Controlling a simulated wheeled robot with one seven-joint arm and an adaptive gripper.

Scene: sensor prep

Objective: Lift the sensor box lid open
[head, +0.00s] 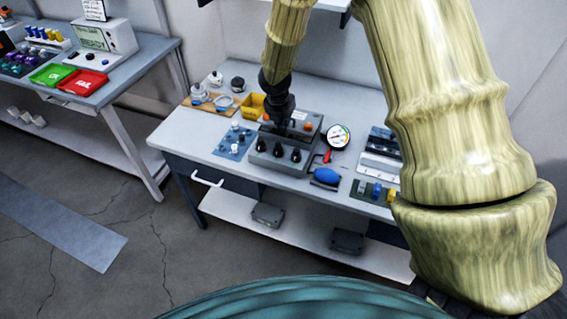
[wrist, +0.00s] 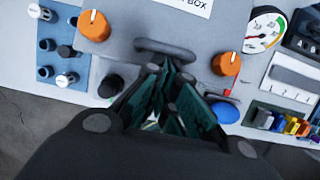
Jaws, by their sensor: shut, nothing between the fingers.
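The sensor box (head: 270,160) is a grey box on the workbench, with orange knobs on top and several black knobs along its front. In the wrist view its grey top (wrist: 205,35) carries a dark bar handle (wrist: 165,50), a partly cut-off label ending in "BOX" and two orange knobs. The lid appears down. My gripper (wrist: 162,75) is shut and empty, with its fingertips close to the near side of the handle; I cannot tell whether they touch it. In the head view my gripper (head: 281,122) is over the box and hides part of its top.
A round gauge (head: 338,136) and a blue bulb (head: 326,176) are right of the box. A blue mat (head: 228,146) with small fittings and a yellow bin (head: 252,108) are to its left. Another bench (head: 120,75) stands at far left.

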